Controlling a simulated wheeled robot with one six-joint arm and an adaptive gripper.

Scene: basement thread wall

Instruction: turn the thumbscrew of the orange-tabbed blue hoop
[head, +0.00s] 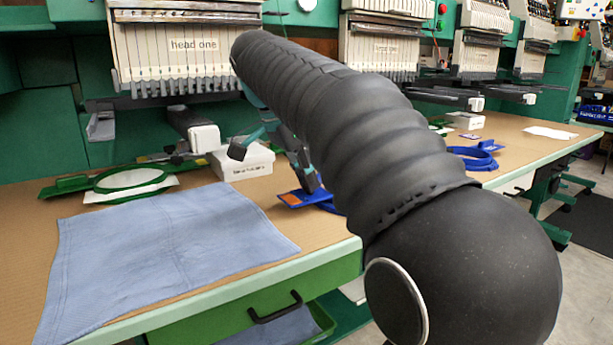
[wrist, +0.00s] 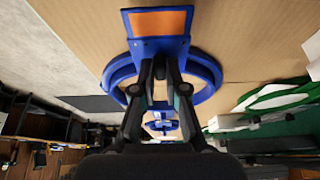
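The orange-tabbed blue hoop (head: 292,199) lies on the table near its front edge, mostly hidden behind my arm in the head view. In the wrist view the blue hoop (wrist: 112,72) fills the middle, with its orange tab (wrist: 160,22) at the top. My gripper (wrist: 160,66) reaches over the hoop at the base of the tab. Its two fingertips are close together with a narrow gap. They hide the thumbscrew, and I cannot tell whether they touch it. In the head view my gripper (head: 308,184) points down just beside the tab.
A blue cloth (head: 170,245) covers the table's front left. A green hoop (head: 103,181) lies behind it. A white box (head: 240,163) stands behind my gripper, under machine head one (head: 190,45). Another blue hoop (head: 473,163) lies at the right. A green drawer (head: 235,312) sits below the table.

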